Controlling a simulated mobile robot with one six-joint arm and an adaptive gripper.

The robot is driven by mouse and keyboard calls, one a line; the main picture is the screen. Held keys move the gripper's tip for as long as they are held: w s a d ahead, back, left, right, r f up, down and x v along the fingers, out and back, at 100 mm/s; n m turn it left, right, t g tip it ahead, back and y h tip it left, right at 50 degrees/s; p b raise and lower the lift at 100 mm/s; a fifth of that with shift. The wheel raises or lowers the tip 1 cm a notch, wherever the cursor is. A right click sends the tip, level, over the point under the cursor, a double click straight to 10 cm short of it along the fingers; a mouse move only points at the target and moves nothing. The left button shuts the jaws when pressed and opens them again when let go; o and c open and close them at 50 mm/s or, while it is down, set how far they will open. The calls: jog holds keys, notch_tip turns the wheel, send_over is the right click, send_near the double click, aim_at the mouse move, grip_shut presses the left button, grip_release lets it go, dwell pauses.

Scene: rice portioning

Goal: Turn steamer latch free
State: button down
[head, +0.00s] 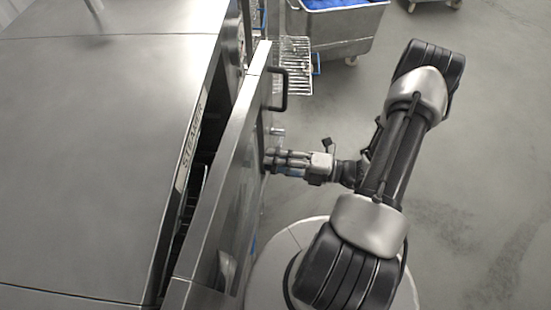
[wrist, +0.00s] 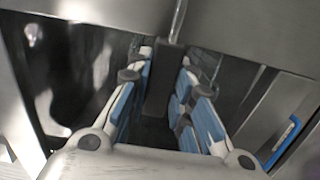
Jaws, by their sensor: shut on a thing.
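The steamer (head: 95,130) is a large steel box at the left in the head view, with its name on the front edge. Its door (head: 222,170) stands along the right side, and a dark gap with wire racks shows between door and body. My gripper (head: 270,158) reaches the door's outer face from the right. In the wrist view my gripper (wrist: 163,75) has its blue-padded fingers on both sides of a dark upright bar, the latch (wrist: 162,88), and is shut on it. In the head view the fingers hide the latch.
A black handle (head: 285,89) sticks out from the door beyond my gripper. A wire shelf (head: 296,66) and a steel cart (head: 340,38) with blue contents stand at the back. The grey floor (head: 490,150) to the right is clear.

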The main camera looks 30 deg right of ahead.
jog(key=shift+r, duration=0.15)
jog(key=c, duration=1.4)
grip_release()
jog(key=shift+d, duration=0.1)
jog(key=v, duration=1.2)
